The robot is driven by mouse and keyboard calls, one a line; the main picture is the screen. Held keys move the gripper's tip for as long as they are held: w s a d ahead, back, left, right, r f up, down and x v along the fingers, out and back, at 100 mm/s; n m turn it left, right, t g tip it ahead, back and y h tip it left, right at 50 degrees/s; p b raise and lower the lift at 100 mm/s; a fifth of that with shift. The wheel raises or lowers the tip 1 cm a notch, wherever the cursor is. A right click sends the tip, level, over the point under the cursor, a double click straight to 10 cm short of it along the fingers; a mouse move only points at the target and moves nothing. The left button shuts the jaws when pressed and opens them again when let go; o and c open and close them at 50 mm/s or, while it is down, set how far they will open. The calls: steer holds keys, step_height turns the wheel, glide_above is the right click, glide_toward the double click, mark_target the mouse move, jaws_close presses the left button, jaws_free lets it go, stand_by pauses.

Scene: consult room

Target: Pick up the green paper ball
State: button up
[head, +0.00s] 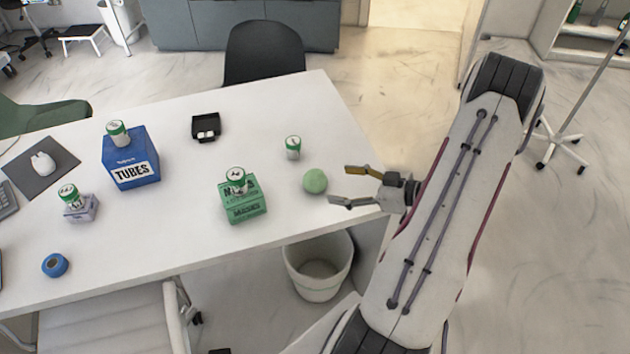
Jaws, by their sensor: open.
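The green paper ball (315,181) lies on the white table, near its right end. It is round and pale green. My gripper (341,185) is open and empty, just right of the ball, with its two fingers pointing left toward it. The ball appears to be left of the fingertips, not between them. The height of the fingers above the table is hard to tell from this view.
A green box (244,208) with a can (236,180) on top stands left of the ball. Another can (293,147) stands behind it. A blue box (131,160) is farther left. A white bin (319,277) stands below the table's front edge (230,255).

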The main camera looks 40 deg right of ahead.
mark_target(327, 185)
steer(key=shift+w, duration=0.15)
steer(key=shift+x, duration=1.2)
steer(key=shift+f, duration=0.1)
steer(key=shift+f+x, duration=0.2)
steer(key=shift+x, duration=1.6)
steer(key=shift+w+a+f, duration=0.3)
steer(key=shift+w+a, duration=0.05)
steer(key=shift+w, duration=0.15)
steer(key=c, duration=0.9)
